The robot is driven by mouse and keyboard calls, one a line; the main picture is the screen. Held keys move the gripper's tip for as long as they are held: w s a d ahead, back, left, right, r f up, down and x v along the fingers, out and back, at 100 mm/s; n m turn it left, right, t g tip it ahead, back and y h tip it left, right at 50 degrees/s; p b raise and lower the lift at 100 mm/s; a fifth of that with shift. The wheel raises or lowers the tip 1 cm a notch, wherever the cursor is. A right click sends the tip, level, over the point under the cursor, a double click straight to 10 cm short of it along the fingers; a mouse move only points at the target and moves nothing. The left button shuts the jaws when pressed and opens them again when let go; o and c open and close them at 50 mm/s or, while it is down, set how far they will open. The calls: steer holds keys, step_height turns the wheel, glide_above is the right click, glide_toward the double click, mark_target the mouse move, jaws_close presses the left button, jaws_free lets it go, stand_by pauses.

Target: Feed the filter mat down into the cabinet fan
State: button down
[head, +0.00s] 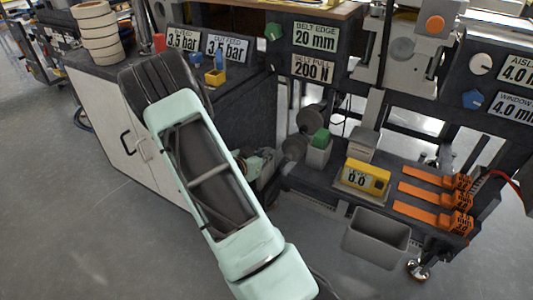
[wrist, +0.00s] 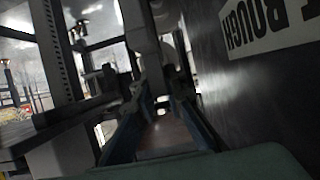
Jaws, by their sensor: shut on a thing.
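My gripper (wrist: 163,108) shows in the wrist view, with its two dark fingers on either side of a dull brown-grey piece (wrist: 168,135). It is shut on this piece, which I take to be the filter mat; its outline is dim and its far end is unclear. A dark upright panel (wrist: 232,85) with a "ROUGH" label stands close at the right of the fingers. In the head view my pale green arm covers much of the cabinet (head: 117,130), which has a white door. The fingers and the mat cannot be made out there. I cannot pick out the cabinet fan.
White rings (head: 97,30) are stacked on the cabinet. Floor is clear in front.

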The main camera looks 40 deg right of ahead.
mark_target(266, 169)
steer(key=shift+f+b, duration=1.65)
steer(key=shift+f, duration=2.1)
steer(key=c, duration=1.9)
jaws_free()
steer(key=shift+a, duration=0.1)
steer(key=v, duration=1.2)
